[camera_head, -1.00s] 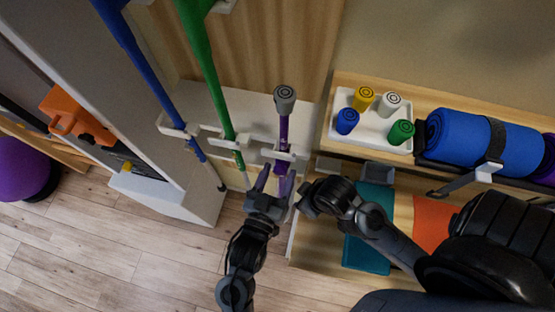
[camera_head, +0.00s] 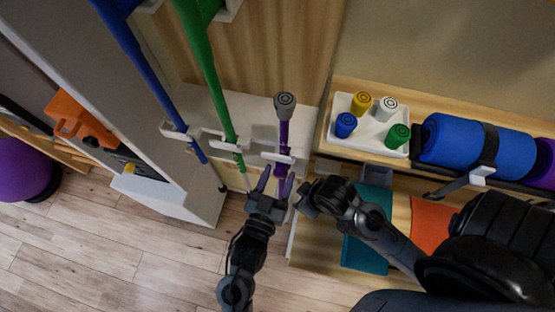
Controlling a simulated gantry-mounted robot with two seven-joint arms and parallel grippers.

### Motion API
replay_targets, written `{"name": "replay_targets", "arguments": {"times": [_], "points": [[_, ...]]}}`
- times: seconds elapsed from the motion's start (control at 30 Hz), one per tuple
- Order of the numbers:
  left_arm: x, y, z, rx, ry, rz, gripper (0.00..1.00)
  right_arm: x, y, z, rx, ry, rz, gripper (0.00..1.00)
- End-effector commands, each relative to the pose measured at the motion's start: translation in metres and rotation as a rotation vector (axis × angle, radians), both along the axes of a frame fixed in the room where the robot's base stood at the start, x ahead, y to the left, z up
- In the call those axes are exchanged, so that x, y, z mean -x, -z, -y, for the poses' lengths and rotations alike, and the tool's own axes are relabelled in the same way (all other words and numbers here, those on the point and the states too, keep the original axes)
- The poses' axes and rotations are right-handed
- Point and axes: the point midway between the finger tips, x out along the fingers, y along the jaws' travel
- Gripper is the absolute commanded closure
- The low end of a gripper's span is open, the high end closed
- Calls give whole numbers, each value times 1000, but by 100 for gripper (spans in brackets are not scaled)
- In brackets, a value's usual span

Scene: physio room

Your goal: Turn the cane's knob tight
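A purple cane (camera_head: 283,135) with a grey ringed end (camera_head: 285,100) stands in a white clip (camera_head: 279,157) of the wall rack. My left gripper (camera_head: 273,184) is just below the clip. Its two fingers point up and stand apart, with the lower cane at or between them; I cannot tell whether they touch it. My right gripper (camera_head: 304,196) is just to the right of the cane's lower part, turned toward it. Its fingers are too dark and small to judge. The cane's knob cannot be made out; the grippers may hide it.
A green pole (camera_head: 205,75) and a blue pole (camera_head: 135,50) stand in clips left of the cane. On the right, a shelf holds a white tray (camera_head: 366,140) with coloured cylinders and a rolled blue mat (camera_head: 450,140). Open wooden floor (camera_head: 120,240) lies at lower left.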

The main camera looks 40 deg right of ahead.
Motion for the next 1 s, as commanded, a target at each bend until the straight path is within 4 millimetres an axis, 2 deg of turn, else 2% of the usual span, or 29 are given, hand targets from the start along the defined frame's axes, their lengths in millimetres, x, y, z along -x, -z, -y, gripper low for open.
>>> {"name": "replay_targets", "arguments": {"times": [0.33, 0.47, 1.0], "points": [[1, 0, -1, 0, 0, -1, 38, 0, 0, 2, 10, -6, -1, 57], [4, 0, -7, -1, 0, 0, 38, 0, 0, 2, 9, -5, -1, 57], [43, 0, -80, -3, -1, -1, 38, 0, -5, 0, 3, -2, -1, 57]]}}
